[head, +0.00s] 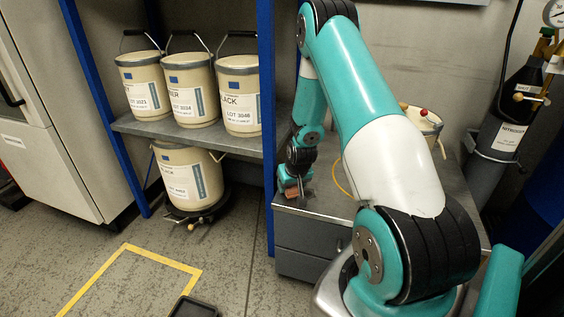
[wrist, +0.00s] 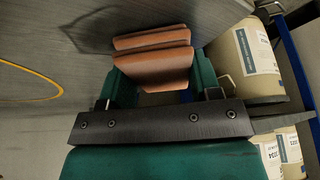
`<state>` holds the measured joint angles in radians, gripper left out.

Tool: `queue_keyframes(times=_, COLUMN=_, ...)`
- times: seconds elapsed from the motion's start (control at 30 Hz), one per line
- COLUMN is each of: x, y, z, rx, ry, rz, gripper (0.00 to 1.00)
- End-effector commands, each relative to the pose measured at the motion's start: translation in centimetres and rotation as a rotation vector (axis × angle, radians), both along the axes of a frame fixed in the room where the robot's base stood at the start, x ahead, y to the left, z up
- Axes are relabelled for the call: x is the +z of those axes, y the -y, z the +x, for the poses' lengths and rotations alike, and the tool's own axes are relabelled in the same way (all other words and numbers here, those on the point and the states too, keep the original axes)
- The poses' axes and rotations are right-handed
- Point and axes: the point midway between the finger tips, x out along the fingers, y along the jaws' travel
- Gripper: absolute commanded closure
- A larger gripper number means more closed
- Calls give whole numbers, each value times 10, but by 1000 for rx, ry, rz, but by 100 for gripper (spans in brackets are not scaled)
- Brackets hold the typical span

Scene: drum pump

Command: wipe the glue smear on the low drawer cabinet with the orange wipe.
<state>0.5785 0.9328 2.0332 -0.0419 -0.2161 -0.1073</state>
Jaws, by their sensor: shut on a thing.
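The low drawer cabinet (head: 305,232) stands right of the blue shelf post, with a grey top and drawers in front. My gripper (head: 291,186) is over the left part of its top, pointing down. It is shut on the orange wipe (head: 292,193), a folded brownish-orange pad. In the wrist view the wipe (wrist: 152,68) sits between the two green fingers of my gripper (wrist: 158,80), close to the grey cabinet top (wrist: 60,110). I cannot tell whether it touches. A dark patch beside the wipe looks like shadow. I cannot make out the glue smear.
A yellow hose (head: 341,178) curves over the cabinet top, right of my gripper. A pail (head: 424,122) stands at the back of the top. Shelves with several cream pails (head: 186,92) are to the left. A dark gas cylinder (head: 508,125) stands at the right.

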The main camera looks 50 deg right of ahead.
Motion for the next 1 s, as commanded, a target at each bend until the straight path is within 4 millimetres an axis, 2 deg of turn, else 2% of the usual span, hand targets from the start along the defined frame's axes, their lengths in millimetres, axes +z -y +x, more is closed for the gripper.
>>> queue_keyframes(times=0.13, x=-4, y=-4, z=2, rx=-3, ry=-2, rz=1, gripper=61)
queue_keyframes(times=0.2, x=3, y=-5, z=2, rx=-3, ry=-2, rz=1, gripper=61)
queue_keyframes(times=0.27, x=20, y=-5, z=3, rx=-1, ry=2, rz=-2, gripper=61)
queue_keyframes(times=0.8, x=66, y=-10, z=5, rx=8, ry=-1, rz=1, gripper=61)
queue_keyframes(times=1.0, x=75, y=-12, z=6, rx=9, ry=-1, rz=0, gripper=61)
